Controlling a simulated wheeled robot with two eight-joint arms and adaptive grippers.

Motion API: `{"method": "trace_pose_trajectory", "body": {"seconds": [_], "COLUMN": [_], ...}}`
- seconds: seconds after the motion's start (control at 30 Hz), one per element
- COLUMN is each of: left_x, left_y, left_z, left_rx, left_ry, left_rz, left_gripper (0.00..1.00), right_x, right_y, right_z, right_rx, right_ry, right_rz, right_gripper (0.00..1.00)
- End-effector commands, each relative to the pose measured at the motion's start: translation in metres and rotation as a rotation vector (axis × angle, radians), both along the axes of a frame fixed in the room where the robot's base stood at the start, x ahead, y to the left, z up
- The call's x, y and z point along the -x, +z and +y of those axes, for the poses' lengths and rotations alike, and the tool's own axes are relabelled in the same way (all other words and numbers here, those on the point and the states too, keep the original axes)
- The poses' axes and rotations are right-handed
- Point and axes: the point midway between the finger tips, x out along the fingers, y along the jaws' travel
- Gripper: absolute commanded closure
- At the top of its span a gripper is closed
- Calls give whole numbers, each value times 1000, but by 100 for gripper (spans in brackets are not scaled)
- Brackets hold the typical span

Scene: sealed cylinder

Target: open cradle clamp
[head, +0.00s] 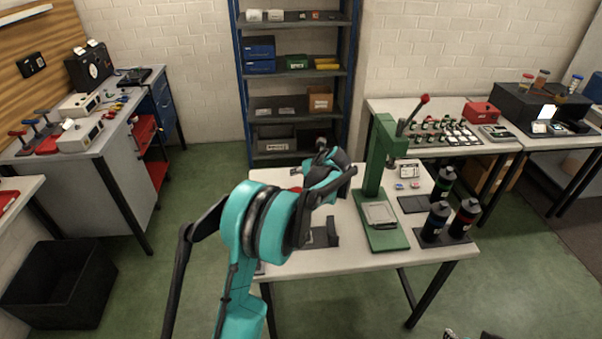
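The cradle is probably the dark grey fixture (333,232) on the front left of the middle table, mostly hidden behind my teal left arm. I cannot make out its clamp or tell whether it is open. A small red part (296,189) shows beside the arm; I cannot tell what it belongs to. My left gripper (322,148) is at the far end of the teal arm, over the back left of the table. Its fingers are too small and hidden to judge. A bit of what may be my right gripper (468,335) shows at the bottom edge.
A green press (378,160) with a red-tipped lever stands mid-table. Dark bottles (436,221) stand at the table's right side. A shelf rack (292,100) is behind. Benches stand left and right. A black bin (60,284) is on the floor at left.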

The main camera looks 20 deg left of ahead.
Motion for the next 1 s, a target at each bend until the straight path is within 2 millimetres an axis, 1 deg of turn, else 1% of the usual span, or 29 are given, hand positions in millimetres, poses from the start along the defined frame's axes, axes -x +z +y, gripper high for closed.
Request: {"method": "trace_pose_trajectory", "body": {"seconds": [0.3, 0.5, 0.67, 0.9, 0.93, 0.97, 1.0], "left_x": [28, 40, 44, 44, 44, 45, 46], "left_y": [45, 66, 72, 73, 73, 72, 72], "left_z": [-43, -63, -69, -69, -69, -70, -70], "left_rx": [0, 1, 1, 1, 1, 0, -2], "left_ry": [-4, -2, -2, -2, -2, -2, -5], "left_rz": [-1, 0, 0, 0, 0, -1, -7], "left_gripper": [61, 61, 61, 61, 66, 74, 85], "right_x": [0, 0, 0, 0, 0, 0, 0], "right_y": [0, 0, 0, 0, 0, 0, -1], "right_z": [0, 0, 0, 0, 0, 0, 0], "right_rx": [0, 0, 0, 0, 0, 0, 0], "right_ry": [0, 0, 0, 0, 0, 0, 0], "right_rz": [0, 0, 0, 0, 0, 0, 0], "right_gripper": [60, 60, 60, 60, 60, 60, 60]}}
